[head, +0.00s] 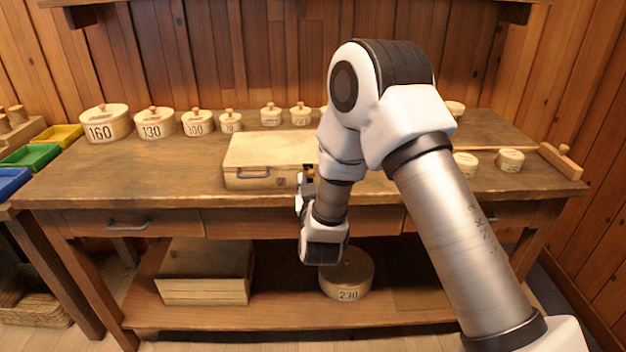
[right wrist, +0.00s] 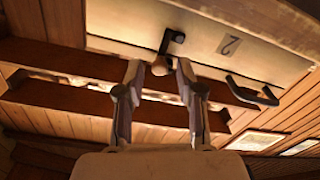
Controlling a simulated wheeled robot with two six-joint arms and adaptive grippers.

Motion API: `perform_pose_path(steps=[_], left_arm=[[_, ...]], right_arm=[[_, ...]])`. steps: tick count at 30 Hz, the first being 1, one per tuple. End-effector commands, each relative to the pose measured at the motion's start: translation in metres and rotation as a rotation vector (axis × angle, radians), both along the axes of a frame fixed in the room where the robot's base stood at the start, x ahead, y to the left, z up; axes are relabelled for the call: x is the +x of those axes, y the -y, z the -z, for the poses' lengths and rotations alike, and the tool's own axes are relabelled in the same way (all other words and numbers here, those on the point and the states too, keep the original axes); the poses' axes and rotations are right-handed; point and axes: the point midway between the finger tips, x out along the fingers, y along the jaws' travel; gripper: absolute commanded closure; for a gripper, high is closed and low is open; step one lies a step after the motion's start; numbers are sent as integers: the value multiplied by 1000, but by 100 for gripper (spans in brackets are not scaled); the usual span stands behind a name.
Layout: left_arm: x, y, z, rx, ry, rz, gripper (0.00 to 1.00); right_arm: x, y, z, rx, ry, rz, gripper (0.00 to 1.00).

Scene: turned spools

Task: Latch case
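The pale wooden case (head: 262,150) lies on the workbench with its lid down and a dark handle (head: 254,174) on its front. In the right wrist view the case front (right wrist: 120,20) carries a black latch (right wrist: 174,40) with a small wooden knob (right wrist: 160,67), and the handle (right wrist: 252,92). My right gripper (head: 304,184) is at the right part of the case front. In the right wrist view its fingertips (right wrist: 159,72) are apart, with the knob between them; I see gaps beside it. Whether the latch is engaged is unclear. My left gripper is not in view.
Several numbered round lidded boxes (head: 153,124) stand along the back of the workbench (head: 130,180). Smaller round boxes (head: 510,160) and a wooden block (head: 561,161) stand at the right. Coloured bins (head: 32,156) are at the left. The bench top left of the case is clear.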

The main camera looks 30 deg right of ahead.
Motion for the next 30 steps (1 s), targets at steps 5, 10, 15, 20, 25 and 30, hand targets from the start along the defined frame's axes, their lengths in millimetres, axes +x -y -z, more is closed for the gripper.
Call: perform_pose_path(steps=[5,10,15,20,25,30], left_arm=[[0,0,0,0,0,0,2],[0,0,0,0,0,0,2],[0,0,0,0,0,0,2],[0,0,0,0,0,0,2],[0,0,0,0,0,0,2],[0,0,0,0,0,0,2]], right_arm=[[0,0,0,0,-1,0,57],[-4,-3,1,1,-1,-1,57],[-30,-18,1,-3,-5,-3,57],[-66,-40,1,-4,-5,-4,57],[-95,-56,0,-3,-3,-4,57],[-105,-59,0,0,0,0,57]])
